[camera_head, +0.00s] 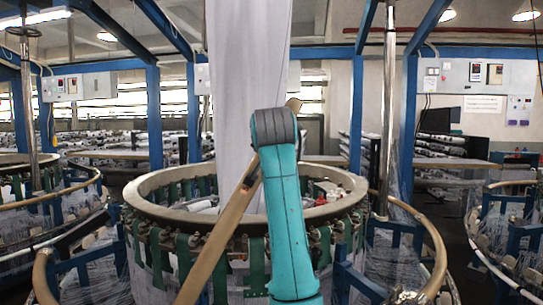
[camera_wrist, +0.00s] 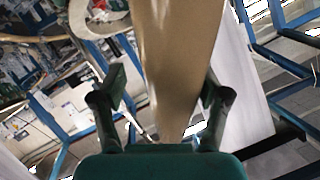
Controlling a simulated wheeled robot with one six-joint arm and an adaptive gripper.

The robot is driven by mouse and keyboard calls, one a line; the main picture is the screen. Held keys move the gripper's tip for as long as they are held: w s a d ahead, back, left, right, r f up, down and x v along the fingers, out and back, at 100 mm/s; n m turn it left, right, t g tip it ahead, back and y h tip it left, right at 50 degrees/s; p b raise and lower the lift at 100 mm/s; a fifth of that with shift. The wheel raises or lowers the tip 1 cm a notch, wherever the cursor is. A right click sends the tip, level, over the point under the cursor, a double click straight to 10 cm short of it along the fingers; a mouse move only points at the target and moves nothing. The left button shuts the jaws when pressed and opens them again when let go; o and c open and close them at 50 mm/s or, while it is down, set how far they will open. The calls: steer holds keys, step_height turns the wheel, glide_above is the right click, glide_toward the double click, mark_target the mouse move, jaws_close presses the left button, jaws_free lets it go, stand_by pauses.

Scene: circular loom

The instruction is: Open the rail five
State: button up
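A tan rail (camera_head: 222,240) rises at a slant across the front of the circular loom (camera_head: 150,200), passing behind my teal arm. No number shows on it, so I cannot tell whether it is rail five. In the wrist view a broad tan rail (camera_wrist: 178,60) runs down between the two dark fingers of my gripper (camera_wrist: 164,84). The fingers stand apart, with a visible gap between the left finger and the rail; the right finger is close to the rail's edge, and contact is unclear.
Curved tan rails on blue frames stand at the front left (camera_head: 44,278) and front right (camera_head: 437,245). A white fabric sheet (camera_head: 243,80) hangs above the loom's centre. Blue posts (camera_head: 153,115) and metal poles stand around it. Other looms flank both sides.

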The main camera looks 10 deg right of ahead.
steer(key=v, duration=1.2)
